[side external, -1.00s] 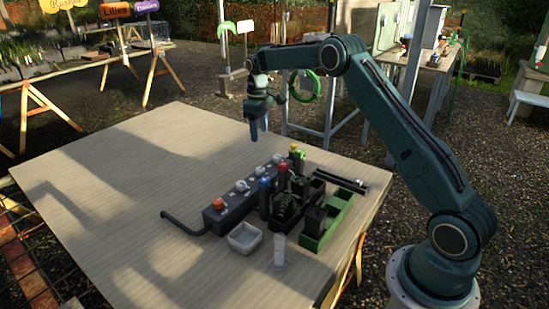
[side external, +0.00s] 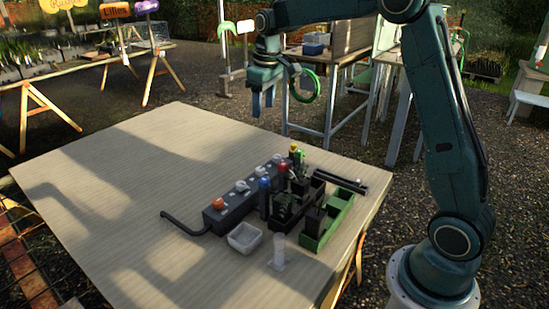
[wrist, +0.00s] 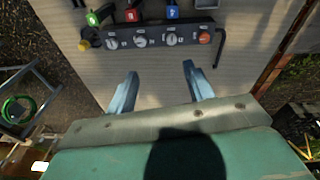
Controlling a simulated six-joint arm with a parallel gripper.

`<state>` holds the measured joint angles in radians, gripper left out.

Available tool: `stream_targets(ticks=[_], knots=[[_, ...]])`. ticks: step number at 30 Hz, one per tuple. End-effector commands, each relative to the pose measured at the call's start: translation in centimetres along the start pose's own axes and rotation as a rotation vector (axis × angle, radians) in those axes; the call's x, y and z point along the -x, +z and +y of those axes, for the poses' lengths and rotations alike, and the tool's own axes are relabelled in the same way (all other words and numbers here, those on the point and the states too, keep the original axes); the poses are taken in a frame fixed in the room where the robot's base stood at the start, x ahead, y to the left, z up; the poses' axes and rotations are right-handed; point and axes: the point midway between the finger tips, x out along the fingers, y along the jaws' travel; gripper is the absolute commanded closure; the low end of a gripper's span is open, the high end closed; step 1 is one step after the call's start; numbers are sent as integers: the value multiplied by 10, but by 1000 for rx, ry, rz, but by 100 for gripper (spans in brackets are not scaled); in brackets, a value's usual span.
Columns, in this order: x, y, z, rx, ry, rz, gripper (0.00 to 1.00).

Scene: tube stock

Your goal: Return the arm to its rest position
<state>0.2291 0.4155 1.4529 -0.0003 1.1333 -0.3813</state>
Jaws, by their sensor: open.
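My gripper (side external: 263,100) hangs in the air above the far side of the wooden table (side external: 110,190), fingers pointing down. In the wrist view its two blue fingers (wrist: 162,92) are spread apart with nothing between them. The gripper is clear of everything on the table. My arm is raised and bent, with its base at the right of the side view.
A dark manifold (side external: 232,208) with several knobs and a bent pipe stands mid-table. Beside it are coloured-capped tubes, a black tray (side external: 316,190), a green tray (side external: 338,222), a white dish (side external: 245,238) and a clear cylinder (side external: 279,252). The table's left half is bare.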

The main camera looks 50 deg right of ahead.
Motion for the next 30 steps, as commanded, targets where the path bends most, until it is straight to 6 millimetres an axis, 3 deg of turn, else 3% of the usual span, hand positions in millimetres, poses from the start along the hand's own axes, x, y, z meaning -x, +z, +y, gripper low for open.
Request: stream_targets(ticks=[6, 15, 22, 30], knots=[[40, 33, -30, -21, 13, 52, 48], [76, 86, -68, -51, 23, 121, 48], [93, 132, -95, -74, 25, 175, 48], [98, 189, -122, -102, 21, 238, 48]])
